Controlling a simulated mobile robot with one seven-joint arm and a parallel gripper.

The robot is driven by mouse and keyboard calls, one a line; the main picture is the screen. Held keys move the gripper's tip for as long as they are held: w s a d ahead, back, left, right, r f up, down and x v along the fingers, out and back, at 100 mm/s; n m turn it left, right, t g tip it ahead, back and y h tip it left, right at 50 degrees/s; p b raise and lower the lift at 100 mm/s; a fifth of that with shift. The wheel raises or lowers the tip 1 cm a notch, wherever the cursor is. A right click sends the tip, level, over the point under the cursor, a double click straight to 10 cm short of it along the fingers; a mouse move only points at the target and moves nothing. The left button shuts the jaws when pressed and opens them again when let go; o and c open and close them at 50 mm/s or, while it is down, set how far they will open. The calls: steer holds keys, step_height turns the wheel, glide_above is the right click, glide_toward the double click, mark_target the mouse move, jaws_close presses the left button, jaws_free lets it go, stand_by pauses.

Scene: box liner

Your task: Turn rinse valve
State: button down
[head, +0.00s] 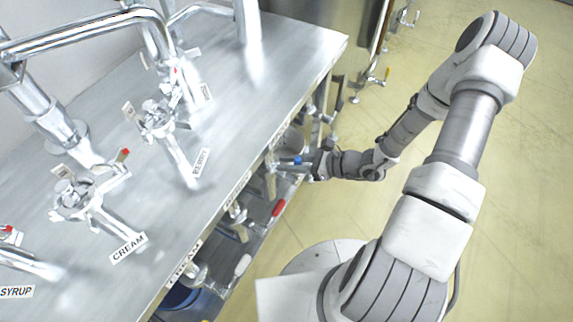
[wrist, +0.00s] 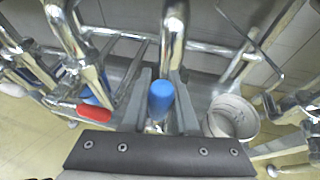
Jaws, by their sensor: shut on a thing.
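A chrome pipe (wrist: 174,40) rises behind the handle. The valve's body is mostly hidden behind the handle and fingers.
The bench (head: 225,110) carries chrome valves with labels such as CREAM (head: 128,248). A red-handled valve (wrist: 80,113) is close on the left in the wrist view, and a metal cup (wrist: 233,117) on the right.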

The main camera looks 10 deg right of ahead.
steer(key=shift+s+a+n, duration=0.15)
steer(key=shift+s+n, duration=0.05)
steer(key=shift+n, duration=0.1)
stand_by(0.4)
steer(key=c, duration=0.7)
jaws_free()
steer(key=p+v, duration=0.2)
steer(key=v, duration=1.5)
steer(key=shift+s+r, duration=0.15)
steer(key=shift+s, duration=0.05)
